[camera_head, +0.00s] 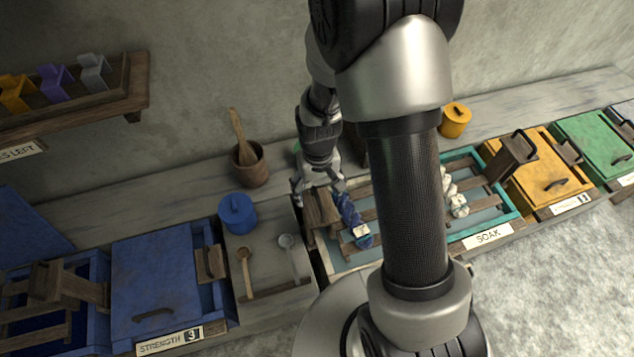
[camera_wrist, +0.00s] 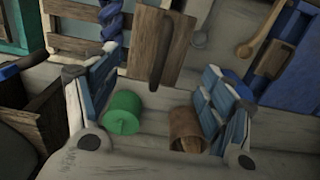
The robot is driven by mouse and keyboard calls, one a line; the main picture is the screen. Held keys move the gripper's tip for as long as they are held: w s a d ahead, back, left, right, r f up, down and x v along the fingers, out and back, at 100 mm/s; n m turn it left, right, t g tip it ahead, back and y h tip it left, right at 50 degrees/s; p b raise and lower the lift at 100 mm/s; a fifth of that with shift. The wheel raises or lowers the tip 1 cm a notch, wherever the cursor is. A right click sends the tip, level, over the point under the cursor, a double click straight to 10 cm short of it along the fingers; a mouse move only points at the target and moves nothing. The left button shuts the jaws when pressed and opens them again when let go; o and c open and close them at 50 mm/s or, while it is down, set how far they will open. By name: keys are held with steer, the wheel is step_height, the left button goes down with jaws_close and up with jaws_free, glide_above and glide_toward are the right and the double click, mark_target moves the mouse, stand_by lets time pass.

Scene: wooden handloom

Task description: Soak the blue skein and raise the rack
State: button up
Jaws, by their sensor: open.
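The blue skein (camera_head: 352,218) lies across the wooden slats of a rack (camera_head: 362,190), with a pale band near its lower end. It also shows at the top of the wrist view (camera_wrist: 112,18). The rack's upright wooden handle (camera_head: 320,208) stands at its left end and shows in the wrist view (camera_wrist: 165,55). My gripper (camera_head: 319,189) is open and empty above this handle, which shows between its fingers in the wrist view. Contact cannot be told. The teal vat (camera_head: 512,208) labelled SOAK holds a white skein (camera_head: 455,197); my arm hides part of this area.
A green jar (camera_wrist: 122,113) is close behind. Blue vats (camera_head: 165,280) are left; yellow (camera_head: 545,175) and green vats (camera_head: 595,145) are right.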

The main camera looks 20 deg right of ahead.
mark_target(318, 198)
step_height(318, 198, down, 5)
steer(key=b, duration=0.3)
steer(key=shift+w+r, duration=0.1)
steer(key=shift+r, duration=0.1)
steer(key=shift+f, duration=0.35)
jaws_close()
stand_by(0.7)
